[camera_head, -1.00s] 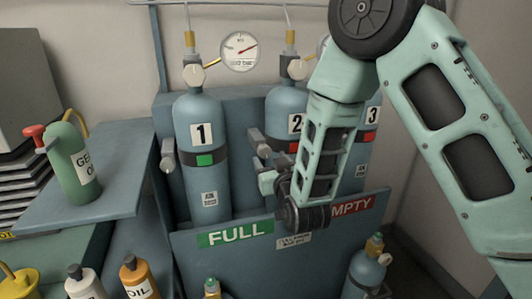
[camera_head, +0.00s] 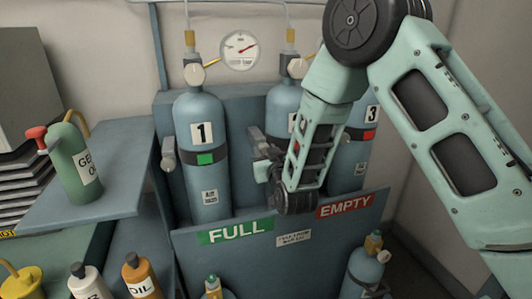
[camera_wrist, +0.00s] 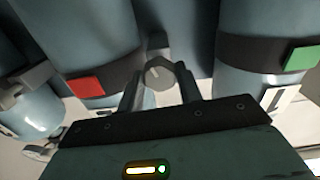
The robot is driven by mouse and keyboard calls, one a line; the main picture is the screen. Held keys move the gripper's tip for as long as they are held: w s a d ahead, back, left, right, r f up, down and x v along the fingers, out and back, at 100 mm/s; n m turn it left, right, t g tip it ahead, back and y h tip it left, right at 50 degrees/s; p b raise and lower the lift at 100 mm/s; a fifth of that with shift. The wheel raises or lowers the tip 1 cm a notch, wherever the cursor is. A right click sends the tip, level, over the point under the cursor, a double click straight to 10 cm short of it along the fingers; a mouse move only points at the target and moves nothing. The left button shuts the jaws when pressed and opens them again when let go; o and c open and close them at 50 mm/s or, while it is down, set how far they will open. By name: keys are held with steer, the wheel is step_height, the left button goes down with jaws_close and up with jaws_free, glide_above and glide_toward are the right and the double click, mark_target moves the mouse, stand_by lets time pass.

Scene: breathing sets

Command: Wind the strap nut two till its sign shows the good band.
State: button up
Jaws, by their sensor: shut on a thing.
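Bottle 2 (camera_head: 280,104) stands in the rack between bottle 1 (camera_head: 200,104) and bottle 3. Its strap nut is a small grey knob (camera_wrist: 158,76), at the strap between bottles 1 and 2. My gripper (camera_wrist: 160,88) has its two fingers on either side of the knob and is shut on it. In the wrist view a red sign (camera_wrist: 86,87) shows on the strap of what looks like bottle 2. In the head view my arm covers most of that sign, and my gripper (camera_head: 266,168) is partly hidden.
Bottle 1 has a green sign (camera_head: 205,160); bottle 3 has a red sign (camera_head: 369,134). A front panel carries FULL (camera_head: 235,231) and EMPTY (camera_head: 344,206) labels. A round gauge (camera_head: 240,50) hangs on the wall. A green bottle (camera_head: 72,165) stands on the left shelf.

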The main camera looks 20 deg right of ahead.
steer(key=m+b, duration=0.4)
steer(key=b, duration=0.1)
stand_by(0.3)
steer(key=o, duration=1)
steer(key=s+b, duration=0.5)
steer(key=s, duration=0.7)
steer(key=shift+f+b, duration=0.25)
steer(key=shift+b, duration=0.15)
